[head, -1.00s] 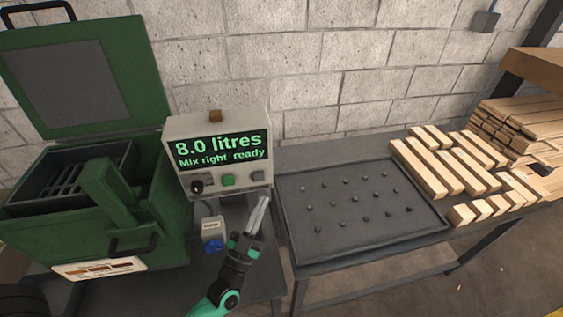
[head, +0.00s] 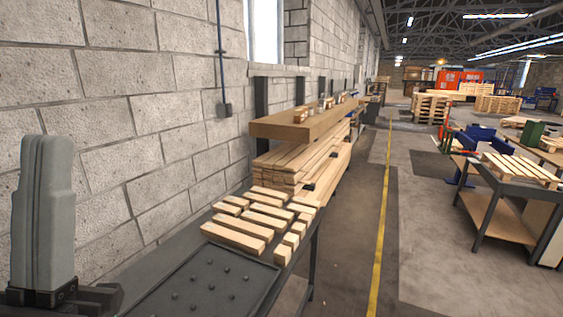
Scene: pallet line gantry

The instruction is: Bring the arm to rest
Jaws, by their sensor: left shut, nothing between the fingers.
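My left gripper (head: 47,150) stands large and close at the left edge of the head view. Its grey fingers point upward and are shut together with nothing between them. It appears in front of the block wall and touches nothing that I can see. Only its fingers and dark base show; the rest of the arm is out of view. My right gripper is not in view.
A dark studded tray (head: 262,270) lies on the bench at the bottom, with several wooden blocks (head: 235,237) beyond it. Stacked planks (head: 290,170) stand farther back. Right of a yellow floor line (head: 381,240) is a cart (head: 483,215) carrying a slatted pallet.

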